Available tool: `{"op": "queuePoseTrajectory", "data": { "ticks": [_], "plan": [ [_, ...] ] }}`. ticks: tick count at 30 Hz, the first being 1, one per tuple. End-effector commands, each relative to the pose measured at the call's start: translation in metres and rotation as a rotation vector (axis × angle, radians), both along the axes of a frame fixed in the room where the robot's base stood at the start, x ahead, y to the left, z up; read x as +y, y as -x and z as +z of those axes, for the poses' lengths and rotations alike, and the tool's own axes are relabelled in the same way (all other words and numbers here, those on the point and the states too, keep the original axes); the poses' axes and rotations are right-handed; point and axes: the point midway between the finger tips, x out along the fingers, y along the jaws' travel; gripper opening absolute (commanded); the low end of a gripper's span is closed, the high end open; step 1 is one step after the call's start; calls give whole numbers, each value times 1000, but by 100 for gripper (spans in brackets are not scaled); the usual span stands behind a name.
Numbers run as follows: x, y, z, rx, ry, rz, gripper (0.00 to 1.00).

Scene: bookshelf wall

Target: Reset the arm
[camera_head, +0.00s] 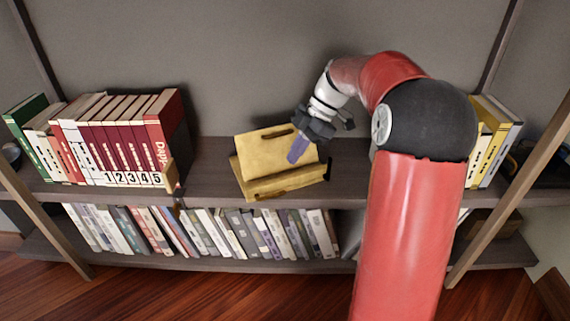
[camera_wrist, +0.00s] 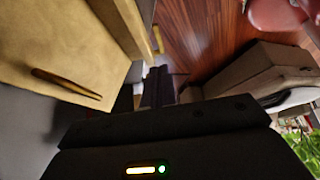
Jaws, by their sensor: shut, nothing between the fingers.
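My gripper (camera_head: 298,149) is at the end of my red and grey arm, above the middle of the upper shelf (camera_head: 208,160). Its fingers point down and to the left and are shut with nothing between them. They overlap a tan wooden box-like holder (camera_head: 257,142) in the head view; I cannot tell whether they touch it. In the wrist view the dark fingers (camera_wrist: 158,88) are close together. The tan holder (camera_wrist: 70,40), with a dark slot, is at the upper left of that view.
Several red and maroon books (camera_head: 120,140) stand on the left of the upper shelf, against a wooden bookend. Yellow and white books (camera_head: 490,145) stand on the right, partly behind my arm. The lower shelf holds a row of books (camera_head: 215,232). Shelf space left of the holder is clear.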

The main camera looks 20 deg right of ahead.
Motion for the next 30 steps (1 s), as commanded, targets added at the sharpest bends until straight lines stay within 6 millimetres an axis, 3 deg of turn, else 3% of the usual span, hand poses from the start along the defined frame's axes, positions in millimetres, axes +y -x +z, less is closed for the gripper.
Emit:
{"op": "queuePoseTrajectory", "data": {
  "ticks": [3,9,16,20,24,30],
  "plan": [
    [-13,-2,14,0,-1,-1,0],
    [-23,-3,23,0,-1,0,0],
    [-9,11,36,33,64,-80,0],
    [15,43,56,82,188,-287,0],
    [37,91,74,101,306,-601,0],
    [52,161,87,62,333,-1059,0]
  ]
}}
